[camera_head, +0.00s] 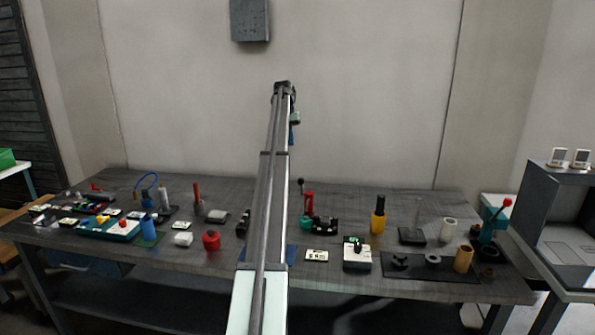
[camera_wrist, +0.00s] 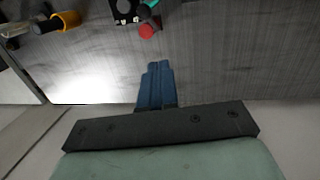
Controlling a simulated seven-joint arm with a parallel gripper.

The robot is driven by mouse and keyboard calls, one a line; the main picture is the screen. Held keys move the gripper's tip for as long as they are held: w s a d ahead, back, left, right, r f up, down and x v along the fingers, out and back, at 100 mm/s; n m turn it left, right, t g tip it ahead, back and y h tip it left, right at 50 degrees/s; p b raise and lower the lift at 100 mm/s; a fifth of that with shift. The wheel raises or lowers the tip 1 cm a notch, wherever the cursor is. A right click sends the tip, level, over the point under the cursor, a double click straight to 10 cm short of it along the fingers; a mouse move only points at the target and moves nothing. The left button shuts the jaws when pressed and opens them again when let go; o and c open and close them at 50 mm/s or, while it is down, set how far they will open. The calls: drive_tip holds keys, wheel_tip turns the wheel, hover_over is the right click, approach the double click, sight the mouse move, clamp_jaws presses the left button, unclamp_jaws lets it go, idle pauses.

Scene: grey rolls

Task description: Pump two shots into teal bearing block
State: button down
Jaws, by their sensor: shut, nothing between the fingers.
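My gripper (camera_head: 291,140) is raised above the back of the table, in front of the wall. In the wrist view its blue fingers (camera_wrist: 155,66) are together, with nothing held. A teal piece (camera_head: 305,222), possibly the teal bearing block, stands on the table just right of my arm, partly hidden. It also shows in the wrist view, cut by the top edge (camera_wrist: 152,6). A red piece (camera_head: 308,201) with a dark-knobbed lever stands directly behind it; its red end also shows (camera_wrist: 147,30). I cannot tell which item is the pump.
A black block (camera_head: 325,225) sits right of the teal piece. Further right are a yellow bottle (camera_head: 378,216), a black-and-white box (camera_head: 357,257) and a dark mat (camera_head: 430,267). My arm hides the table's middle.

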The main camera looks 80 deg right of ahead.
drive_tip(key=shift+f, duration=0.15)
drive_tip(key=s+a+f, duration=0.1)
drive_tip(key=f, duration=0.5)
drive_tip(key=s+a+f, duration=0.2)
drive_tip(key=f, duration=0.3)
drive_tip(key=shift+s+a+f, duration=0.2)
drive_tip(key=shift+a+f, duration=0.05)
drive_tip(key=shift+f, duration=0.15)
drive_tip(key=shift+a+f+h, duration=0.1)
drive_tip(key=shift+a+h, duration=0.3)
drive_tip(key=shift+h, duration=0.2)
